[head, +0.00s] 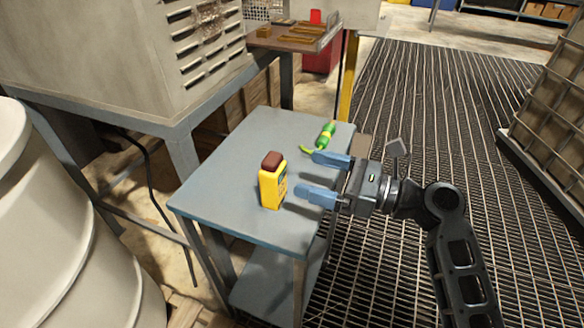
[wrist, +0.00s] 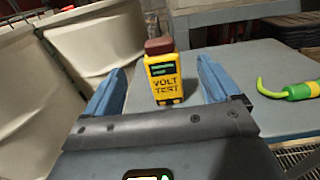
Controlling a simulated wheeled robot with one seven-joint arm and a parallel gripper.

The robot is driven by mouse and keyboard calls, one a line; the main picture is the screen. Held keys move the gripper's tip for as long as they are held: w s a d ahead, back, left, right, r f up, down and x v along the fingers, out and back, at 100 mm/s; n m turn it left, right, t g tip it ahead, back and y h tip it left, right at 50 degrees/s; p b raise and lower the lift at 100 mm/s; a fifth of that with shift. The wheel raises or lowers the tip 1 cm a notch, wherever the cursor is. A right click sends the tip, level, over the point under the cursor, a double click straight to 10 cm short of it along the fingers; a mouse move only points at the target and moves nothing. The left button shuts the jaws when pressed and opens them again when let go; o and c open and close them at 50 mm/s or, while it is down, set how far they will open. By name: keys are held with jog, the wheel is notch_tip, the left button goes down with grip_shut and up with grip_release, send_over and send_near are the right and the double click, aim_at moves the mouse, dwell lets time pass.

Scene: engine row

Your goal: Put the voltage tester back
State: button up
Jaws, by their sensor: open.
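The voltage tester (head: 271,186) is a yellow box with a brown top, standing upright on the small blue-grey table (head: 225,170). In the wrist view the tester (wrist: 164,78) shows its "VOLT TEST" face and stands between the lines of the two fingers, ahead of them. My gripper (head: 323,177) is open and empty, with blue fingers pointing left at the tester from its right side. A gap shows between the fingertips and the tester.
A green and yellow tool with a curved tip (head: 325,137) lies on the table behind my gripper; it also shows in the wrist view (wrist: 295,90). A tray (head: 300,38) sits at the back. A large pale drum (head: 60,220) stands at left.

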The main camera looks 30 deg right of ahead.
jog(key=shift+v, duration=1.45)
